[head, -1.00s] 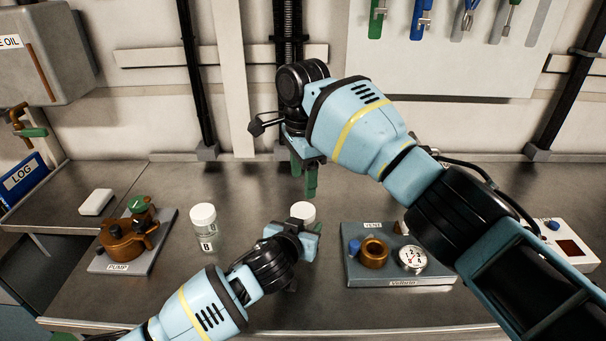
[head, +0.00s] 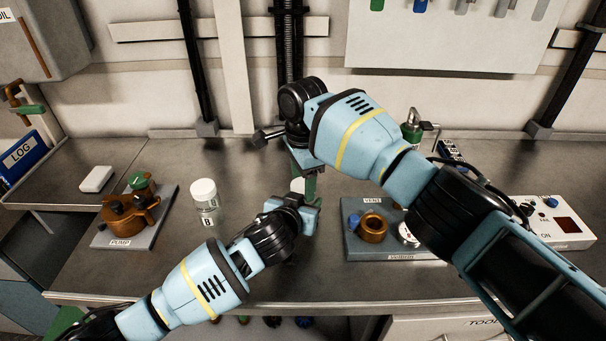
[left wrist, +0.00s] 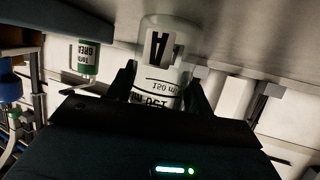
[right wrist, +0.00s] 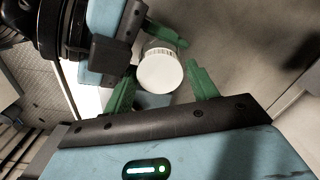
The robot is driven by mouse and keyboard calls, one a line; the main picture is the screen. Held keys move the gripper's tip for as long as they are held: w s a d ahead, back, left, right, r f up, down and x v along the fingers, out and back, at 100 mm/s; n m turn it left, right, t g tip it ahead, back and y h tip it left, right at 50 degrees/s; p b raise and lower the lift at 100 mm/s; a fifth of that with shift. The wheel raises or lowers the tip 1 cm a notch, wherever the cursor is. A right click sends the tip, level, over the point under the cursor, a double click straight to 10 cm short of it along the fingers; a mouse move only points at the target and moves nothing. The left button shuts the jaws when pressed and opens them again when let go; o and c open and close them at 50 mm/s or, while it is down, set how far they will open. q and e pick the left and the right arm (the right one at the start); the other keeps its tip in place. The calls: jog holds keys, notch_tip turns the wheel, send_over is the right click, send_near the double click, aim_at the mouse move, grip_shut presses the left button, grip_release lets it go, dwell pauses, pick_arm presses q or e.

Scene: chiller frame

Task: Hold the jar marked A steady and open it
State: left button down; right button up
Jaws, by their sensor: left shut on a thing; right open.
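The jar marked A (left wrist: 160,68) is clear with a black letter A and a 150 ml mark in the left wrist view. My left gripper (left wrist: 160,90) is shut around its body, one dark finger on each side. In the head view my left gripper (head: 305,212) largely hides the jar. Its white lid (right wrist: 160,70) shows in the right wrist view, between the green fingers of my open right gripper (right wrist: 158,85). In the head view the right gripper (head: 307,185) points down over the lid (head: 298,185). I cannot tell whether its fingers touch the lid.
A second white-lidded jar marked B (head: 206,205) stands to the left. A pump plate (head: 105,236) is further left, beside a white block (head: 96,179). A vent plate (head: 375,247) with a brass ring (head: 373,228) is to the right. Bench between the jars is clear.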

jog(key=c, duration=0.8)
jog(key=n, duration=2)
jog(key=shift+r, duration=0.1)
jog(key=o, duration=1.1)
